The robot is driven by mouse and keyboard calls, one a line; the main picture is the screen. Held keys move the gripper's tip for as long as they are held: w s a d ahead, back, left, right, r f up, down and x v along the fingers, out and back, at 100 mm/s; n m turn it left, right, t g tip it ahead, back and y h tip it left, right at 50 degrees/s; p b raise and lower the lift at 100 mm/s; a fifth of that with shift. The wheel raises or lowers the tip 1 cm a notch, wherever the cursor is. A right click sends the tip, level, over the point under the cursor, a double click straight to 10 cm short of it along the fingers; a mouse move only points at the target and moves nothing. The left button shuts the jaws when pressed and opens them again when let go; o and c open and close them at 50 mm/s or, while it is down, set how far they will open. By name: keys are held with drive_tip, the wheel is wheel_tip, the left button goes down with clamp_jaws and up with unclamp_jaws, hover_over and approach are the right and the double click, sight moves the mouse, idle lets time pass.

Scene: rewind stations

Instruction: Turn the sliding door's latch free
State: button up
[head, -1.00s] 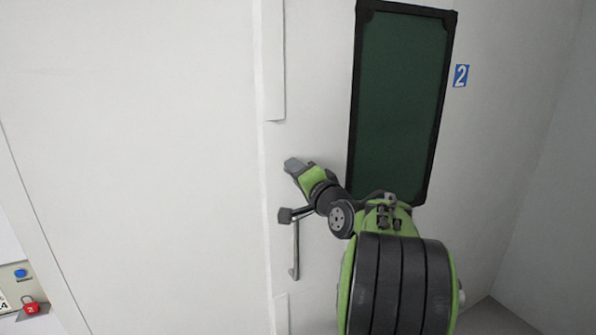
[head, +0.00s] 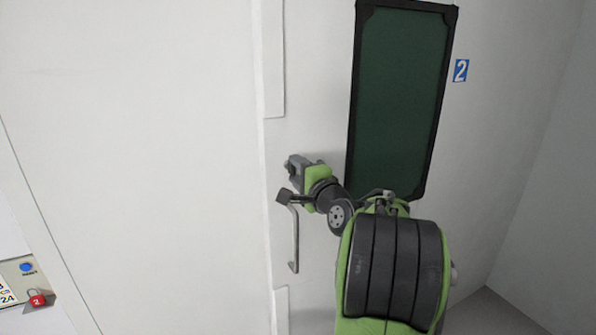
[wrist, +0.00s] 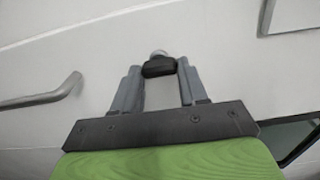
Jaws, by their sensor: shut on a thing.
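The sliding door (head: 310,110) is pale, with a dark green window (head: 398,100) in a black frame. In the wrist view, the latch's dark knob (wrist: 158,67) sits between the tips of my two grey fingers, with a paler round part just beyond it. My gripper (wrist: 158,72) is shut on this knob. In the head view, my gripper (head: 292,163) is against the door near its left edge, above the handle, and it hides the latch. The grey bar handle (head: 295,240) hangs below; it also shows at left in the wrist view (wrist: 45,98).
At lower left are a blue button (head: 26,267) and a red padlock (head: 37,298). A plain white wall panel (head: 140,150) fills the left. A grey side wall (head: 550,180) stands at right.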

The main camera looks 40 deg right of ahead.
drive_tip(key=o, duration=1.1)
drive_tip(key=shift+c, duration=0.2)
drive_tip(key=b+v, duration=0.3)
drive_tip(key=v, duration=1.3)
drive_tip(key=shift+w, duration=0.15)
